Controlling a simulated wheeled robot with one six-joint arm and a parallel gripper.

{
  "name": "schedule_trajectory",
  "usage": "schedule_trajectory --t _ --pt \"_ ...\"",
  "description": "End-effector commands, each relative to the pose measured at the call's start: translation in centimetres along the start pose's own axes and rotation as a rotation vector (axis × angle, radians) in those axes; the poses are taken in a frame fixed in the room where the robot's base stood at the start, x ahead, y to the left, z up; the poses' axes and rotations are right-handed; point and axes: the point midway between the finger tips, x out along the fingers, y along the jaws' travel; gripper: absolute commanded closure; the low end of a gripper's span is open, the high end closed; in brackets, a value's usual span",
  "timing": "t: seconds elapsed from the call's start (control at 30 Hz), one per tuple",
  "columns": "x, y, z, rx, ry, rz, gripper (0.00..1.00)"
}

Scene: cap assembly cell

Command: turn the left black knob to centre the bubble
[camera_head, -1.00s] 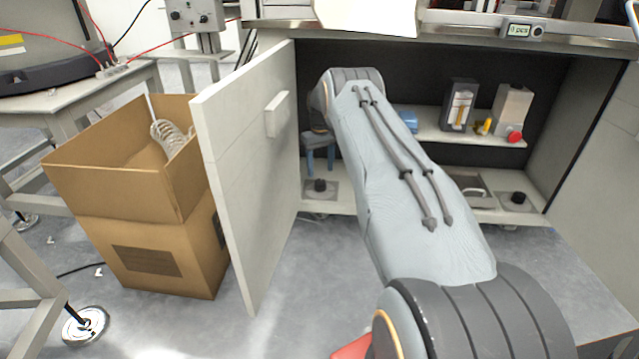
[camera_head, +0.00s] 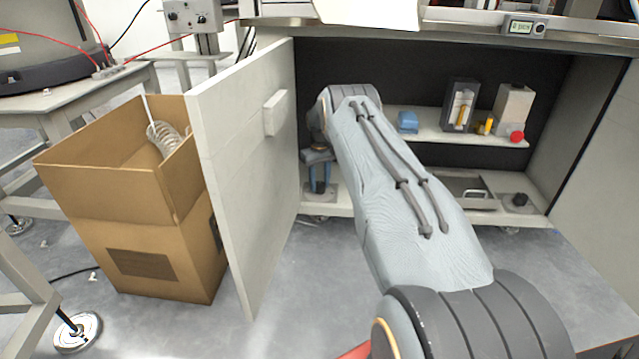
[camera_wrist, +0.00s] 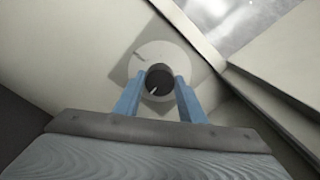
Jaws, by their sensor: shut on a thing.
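The left black knob (camera_wrist: 158,74) sits on a pale round dial (camera_wrist: 163,51) on the cabinet floor. A short white mark shows on the knob, and a dark mark shows on the dial. My gripper (camera_wrist: 159,82) has its two blue fingers closed on opposite sides of the knob. A second black knob (camera_head: 520,199) stands at the right of that floor. I cannot make out a bubble in either view.
An open cabinet door (camera_head: 245,170) stands close to the left of my arm. A shelf (camera_head: 450,135) with a blue item, boxes and a red-knobbed device is behind. A cardboard box (camera_head: 150,220) stands left of the door. A raised cabinet edge (camera_wrist: 265,85) runs right of the knob.

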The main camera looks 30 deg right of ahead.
Motion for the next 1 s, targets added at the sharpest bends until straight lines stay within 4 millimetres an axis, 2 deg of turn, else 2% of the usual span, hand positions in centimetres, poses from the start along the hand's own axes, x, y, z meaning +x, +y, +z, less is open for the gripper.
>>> schedule_trajectory --t 0.37,1.0 --pt "0.05 -0.01 -0.08 0.093 0.001 0.000 0.86" --pt "0.05 -0.04 -0.15 0.659 0.002 0.000 0.86"
